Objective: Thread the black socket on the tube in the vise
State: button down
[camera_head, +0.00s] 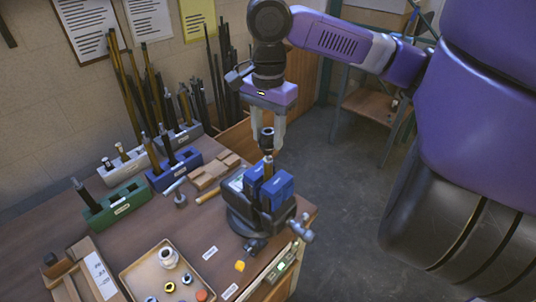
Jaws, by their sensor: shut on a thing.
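My gripper (268,132) points down above the vise, with its two pale fingers shut on the black socket (266,140). The vise (262,205) has a dark body and blue jaws, and stands near the right edge of the workbench. The tube (268,168) stands upright between the blue jaws, with only its upper end showing. The socket is in line above the tube's top. I cannot tell whether the socket touches the tube or is a little apart from it.
A shallow tray (140,265) with small parts lies at the front left. Green (115,205) and blue (172,168) racks hold upright rods further left. Wooden blocks (215,170) and a small hammer (181,198) lie behind the vise. Open floor (340,190) is to the right.

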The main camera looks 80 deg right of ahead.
jog(key=shift+f+p, duration=0.4)
dwell(1.5)
jog(key=c, duration=1.5)
grip_release()
grip_shut()
jog(key=shift+f, duration=0.25)
jog(key=shift+r+m+p, duration=0.1)
jog(key=shift+m+p, duration=0.2)
jog(key=shift+p, duration=0.2)
jog(key=shift+m+p, duration=2.25)
jog(key=shift+m, duration=0.05)
jog(key=shift+m+p, duration=0.4)
